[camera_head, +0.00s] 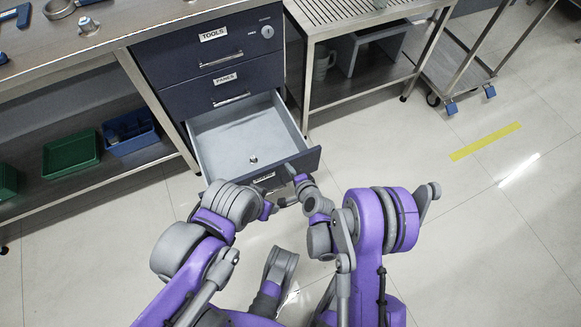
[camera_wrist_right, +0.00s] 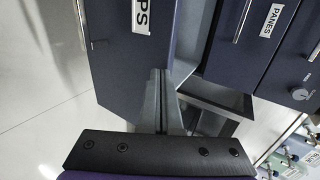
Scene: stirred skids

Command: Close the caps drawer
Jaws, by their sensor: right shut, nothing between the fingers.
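The caps drawer (camera_head: 235,140) is the lowest in the dark blue cabinet and stands pulled out, its grey inside in view. Its front panel (camera_head: 306,160) is partly hidden by my arms in the head view. In the right wrist view the drawer front (camera_wrist_right: 130,60) carries a label (camera_wrist_right: 142,15) of which only "PS" shows. My right gripper (camera_head: 291,170) is at the right part of the drawer front. In the right wrist view its fingers (camera_wrist_right: 160,85) are shut, empty, and close to the panel; contact is unclear. My left gripper (camera_head: 267,210) is low in front of the drawer; its fingers are unclear.
A small metal piece (camera_head: 253,160) lies in the drawer. The TOOLS drawer (camera_head: 210,50) and the PANES drawer (camera_head: 228,92) above are shut. A slatted metal bench (camera_head: 350,15) stands at right. The floor (camera_head: 450,200) at right is clear.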

